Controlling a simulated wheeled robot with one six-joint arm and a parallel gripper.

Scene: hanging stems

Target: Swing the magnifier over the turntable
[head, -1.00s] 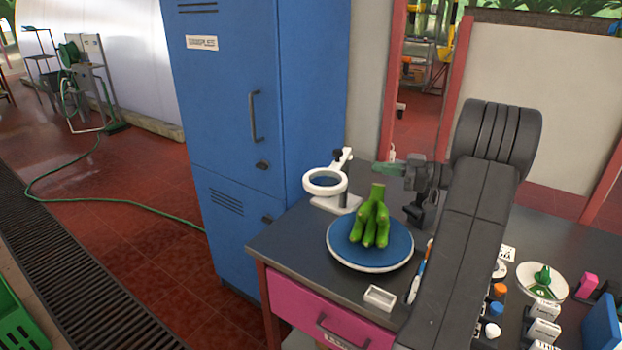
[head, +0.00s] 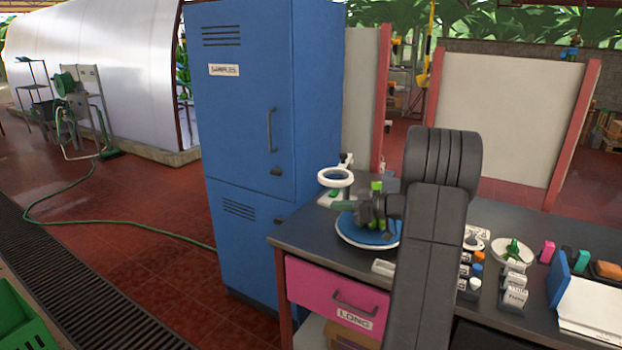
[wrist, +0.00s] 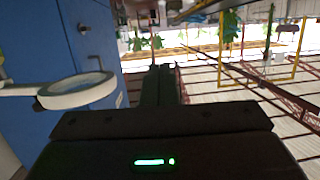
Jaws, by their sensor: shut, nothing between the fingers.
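The magnifier (head: 324,183) is a white ring on a white arm and base at the back left of the bench, beside the blue locker. Its ring also shows at the left of the wrist view (wrist: 50,100), left of my fingers and apart from them. The turntable (head: 350,240) is a blue disc with a white rim in front of the magnifier. A green banana bunch (head: 376,186) stands on it, partly hidden by my gripper. My gripper (head: 342,206) is shut and empty, in front of the magnifier's base in the head view. My fingers (wrist: 160,85) point away in the wrist view.
The blue locker (head: 245,120) stands left of the bench. A pink drawer (head: 335,295) is under the bench top. Bottles, labelled boxes and a white dish (head: 513,254) fill the bench's right side. A small white tray (head: 383,267) lies near the front edge.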

